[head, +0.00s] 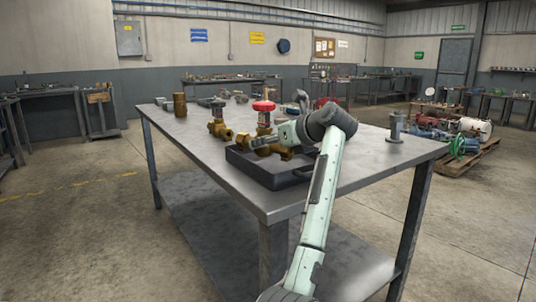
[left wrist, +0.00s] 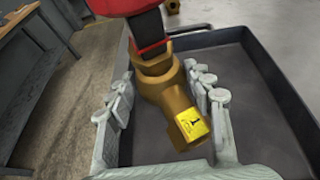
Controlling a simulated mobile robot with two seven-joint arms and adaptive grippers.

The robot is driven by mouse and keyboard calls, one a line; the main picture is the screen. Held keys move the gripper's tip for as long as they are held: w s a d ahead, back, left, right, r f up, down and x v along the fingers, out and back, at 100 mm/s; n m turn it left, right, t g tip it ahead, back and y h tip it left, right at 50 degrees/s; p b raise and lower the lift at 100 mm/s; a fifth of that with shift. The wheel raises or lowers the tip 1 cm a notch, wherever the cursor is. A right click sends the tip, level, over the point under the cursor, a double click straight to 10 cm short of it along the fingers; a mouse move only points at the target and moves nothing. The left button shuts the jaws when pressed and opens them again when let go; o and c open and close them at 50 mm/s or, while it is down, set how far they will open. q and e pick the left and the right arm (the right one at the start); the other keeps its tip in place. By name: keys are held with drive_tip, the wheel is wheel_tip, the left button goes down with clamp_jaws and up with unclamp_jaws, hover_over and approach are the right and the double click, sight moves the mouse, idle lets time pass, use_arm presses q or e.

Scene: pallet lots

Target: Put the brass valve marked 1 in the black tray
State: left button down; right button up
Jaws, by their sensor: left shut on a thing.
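The brass valve (head: 264,127) has a red handwheel and, in the left wrist view (left wrist: 178,108), a yellow label that appears to read 1. My left gripper (head: 272,139) is shut on its body; in the left wrist view the fingers (left wrist: 163,105) lie on either side of it. The black tray (head: 262,178) is on the metal table, and its wall and floor also show in the left wrist view (left wrist: 265,125). The valve is over or inside the tray; I cannot tell whether it touches the floor. My right gripper is out of view.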

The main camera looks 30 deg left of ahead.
sight(271, 153)
use_arm(q)
drive_tip(key=shift+f, duration=1.55)
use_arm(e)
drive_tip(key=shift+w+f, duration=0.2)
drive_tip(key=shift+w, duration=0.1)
use_arm(q)
drive_tip(key=shift+f, duration=0.1)
drive_tip(key=c, duration=1)
unclamp_jaws()
drive_tip(key=shift+f, duration=0.15)
drive_tip(key=shift+o, duration=0.4)
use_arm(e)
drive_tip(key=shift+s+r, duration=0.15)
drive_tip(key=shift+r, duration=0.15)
use_arm(q)
drive_tip(key=shift+d+r, duration=0.2)
drive_tip(key=b+v, duration=0.1)
drive_tip(key=v, duration=1)
drive_tip(key=shift+s+d+r, duration=0.2)
drive_tip(key=shift+s, duration=0.05)
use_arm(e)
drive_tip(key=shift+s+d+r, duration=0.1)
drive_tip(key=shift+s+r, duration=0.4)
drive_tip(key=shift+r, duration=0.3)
